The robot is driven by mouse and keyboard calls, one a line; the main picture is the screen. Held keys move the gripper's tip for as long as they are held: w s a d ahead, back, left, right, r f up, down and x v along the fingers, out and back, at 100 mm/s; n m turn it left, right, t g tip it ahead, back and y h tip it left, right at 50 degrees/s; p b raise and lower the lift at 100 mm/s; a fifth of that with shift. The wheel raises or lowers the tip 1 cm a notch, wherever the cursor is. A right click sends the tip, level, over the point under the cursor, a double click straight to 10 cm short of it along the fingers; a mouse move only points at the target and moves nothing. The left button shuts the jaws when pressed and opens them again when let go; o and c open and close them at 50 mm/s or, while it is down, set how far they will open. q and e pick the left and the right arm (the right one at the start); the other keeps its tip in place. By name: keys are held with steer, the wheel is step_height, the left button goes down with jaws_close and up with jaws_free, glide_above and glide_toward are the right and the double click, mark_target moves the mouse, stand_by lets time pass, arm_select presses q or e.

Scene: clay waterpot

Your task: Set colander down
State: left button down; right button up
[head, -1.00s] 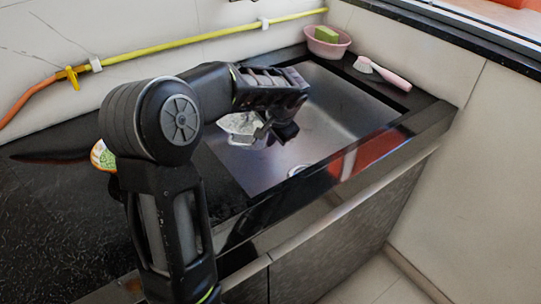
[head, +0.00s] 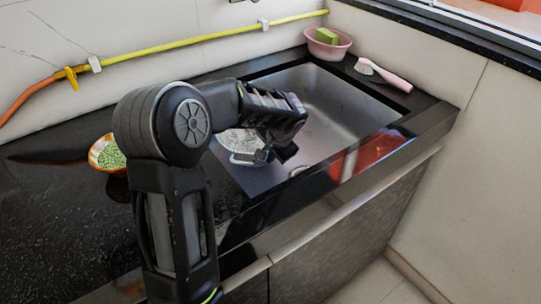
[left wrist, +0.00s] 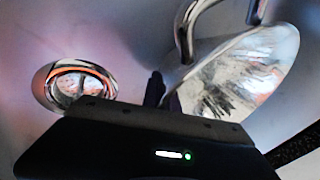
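The metal colander (head: 238,143) is in the sink, at its left end in the head view, partly hidden by my left arm and gripper. It also shows in the left wrist view (left wrist: 245,72), where a bent metal handle (left wrist: 187,38) stands at its top. My left gripper (head: 275,155) reaches down into the sink at the colander's right side. In the left wrist view its dark fingers (left wrist: 157,88) look close together at the colander's rim, and it seems shut on that edge. Contact with the sink floor is hard to tell. My right gripper is out of view.
The steel sink (head: 345,110) has free room to the right. Its round drain (left wrist: 78,86) is left of the fingers in the wrist view. A bowl of green bits (head: 108,155) stands on the dark counter. A pink bowl with a sponge (head: 328,45) and a brush (head: 385,75) are behind the sink.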

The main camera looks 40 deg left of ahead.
arm_select(q)
steer(key=shift+f, duration=0.2)
steer(key=c, duration=1.7)
jaws_free()
steer(key=shift+r, duration=0.1)
steer(key=shift+r, duration=0.2)
steer(key=p+v, duration=0.2)
steer(key=v, duration=0.9)
steer(key=shift+s+d+r+p, duration=0.1)
steer(key=shift+d+r+p, duration=0.05)
steer(key=shift+r+p, duration=0.2)
